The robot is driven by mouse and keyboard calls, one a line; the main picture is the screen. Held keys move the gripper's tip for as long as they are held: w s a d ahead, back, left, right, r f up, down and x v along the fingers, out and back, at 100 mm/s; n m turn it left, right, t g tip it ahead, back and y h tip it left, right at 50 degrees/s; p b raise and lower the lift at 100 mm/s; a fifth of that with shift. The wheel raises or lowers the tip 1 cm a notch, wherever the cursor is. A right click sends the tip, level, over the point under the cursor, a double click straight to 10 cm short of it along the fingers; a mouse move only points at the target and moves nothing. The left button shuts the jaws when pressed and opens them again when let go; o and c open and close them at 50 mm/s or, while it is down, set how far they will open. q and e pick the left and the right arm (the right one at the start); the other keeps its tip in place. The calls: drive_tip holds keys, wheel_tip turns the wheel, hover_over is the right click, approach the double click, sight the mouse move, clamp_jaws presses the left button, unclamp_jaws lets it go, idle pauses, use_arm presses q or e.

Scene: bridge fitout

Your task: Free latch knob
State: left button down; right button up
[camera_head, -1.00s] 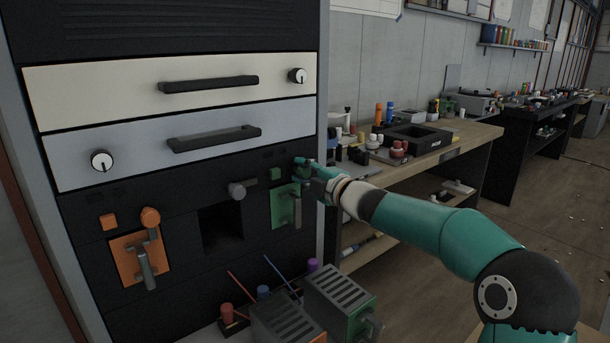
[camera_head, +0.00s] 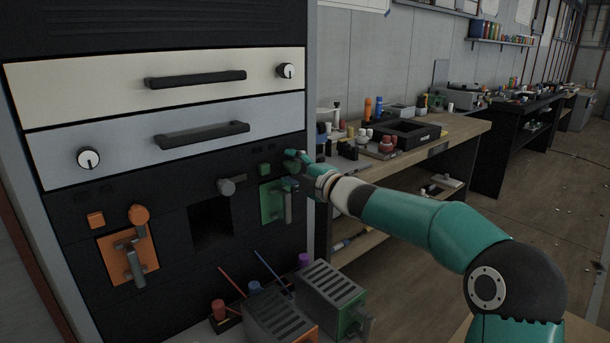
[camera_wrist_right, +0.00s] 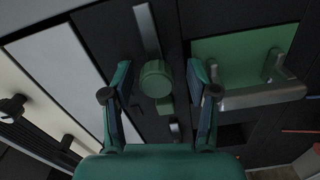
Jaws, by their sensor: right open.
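A round green latch knob (camera_wrist_right: 156,78) shows in the wrist view, with a grey bar (camera_wrist_right: 147,30) beside it. My right gripper (camera_wrist_right: 157,88) is open, its two fingers on either side of the knob with gaps visible; I cannot tell any contact. In the head view my right gripper (camera_head: 293,158) is at the cabinet's right edge, above the green plate (camera_head: 268,204) with its grey handle (camera_head: 287,206); the green knob cannot be made out there. An orange knob (camera_head: 138,214) sits above the orange plate (camera_head: 148,248) at the left. My left gripper is out of view.
A small green block (camera_head: 264,169) and a grey knob (camera_head: 226,187) are on the dark cabinet front, above a square opening (camera_head: 211,226). Drawers with black handles are above. Slotted grey boxes (camera_head: 331,291) stand below. A cluttered workbench (camera_head: 455,129) is at right.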

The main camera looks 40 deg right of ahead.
drive_tip(key=s, duration=1.1)
drive_tip(key=shift+s+d, duration=0.3)
drive_tip(key=shift+d, duration=0.15)
drive_tip(key=shift+f, duration=0.15)
